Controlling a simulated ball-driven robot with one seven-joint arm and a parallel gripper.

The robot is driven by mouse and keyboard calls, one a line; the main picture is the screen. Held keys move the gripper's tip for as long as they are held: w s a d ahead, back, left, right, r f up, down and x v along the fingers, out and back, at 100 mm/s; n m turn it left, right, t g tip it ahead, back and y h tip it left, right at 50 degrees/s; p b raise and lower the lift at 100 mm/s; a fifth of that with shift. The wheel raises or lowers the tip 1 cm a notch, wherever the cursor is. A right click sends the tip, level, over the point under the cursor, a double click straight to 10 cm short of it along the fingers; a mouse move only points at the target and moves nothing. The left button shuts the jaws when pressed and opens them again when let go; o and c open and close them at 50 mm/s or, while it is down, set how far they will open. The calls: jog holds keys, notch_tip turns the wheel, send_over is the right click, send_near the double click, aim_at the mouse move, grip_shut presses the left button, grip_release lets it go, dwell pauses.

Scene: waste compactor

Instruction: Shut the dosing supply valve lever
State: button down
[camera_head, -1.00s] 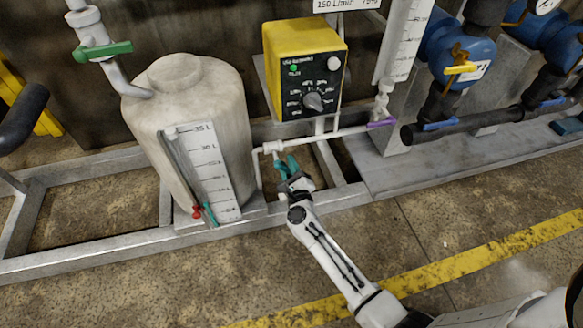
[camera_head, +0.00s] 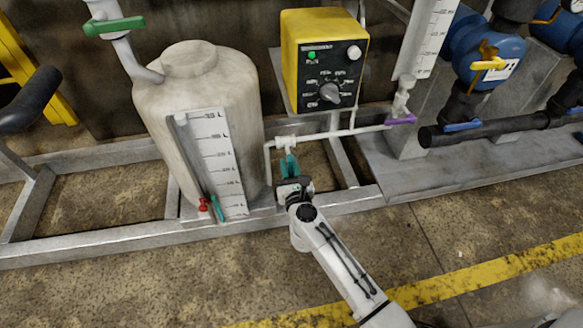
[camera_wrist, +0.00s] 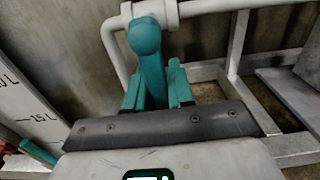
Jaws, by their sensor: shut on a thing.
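The dosing supply valve lever (camera_wrist: 149,60) is teal and sits on a white valve body on the white pipe, beside the tank. In the wrist view it runs from its round hub down between the two teal fingers of my gripper (camera_wrist: 157,88). My gripper is shut on the lever, one finger on each side. In the head view my gripper (camera_head: 289,170) reaches up to the small white valve (camera_head: 286,143), between the tank and the yellow pump. There the lever and teal fingers blend together, and the lever's lower end is hidden.
The pale tank (camera_head: 203,120) with its level scale stands close on the left. The yellow dosing pump (camera_head: 324,60) is above right. The grey frame rail (camera_head: 120,243) runs below. The floor in front is clear.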

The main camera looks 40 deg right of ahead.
jog(key=shift+a, duration=0.1)
dwell(0.4)
jog(key=c, duration=1.1)
grip_release()
jog(key=shift+o, duration=0.2)
jog(key=p+v, duration=0.1)
jog(key=v, duration=0.9)
jog(key=shift+s+a, duration=0.25)
jog(key=shift+s, duration=0.05)
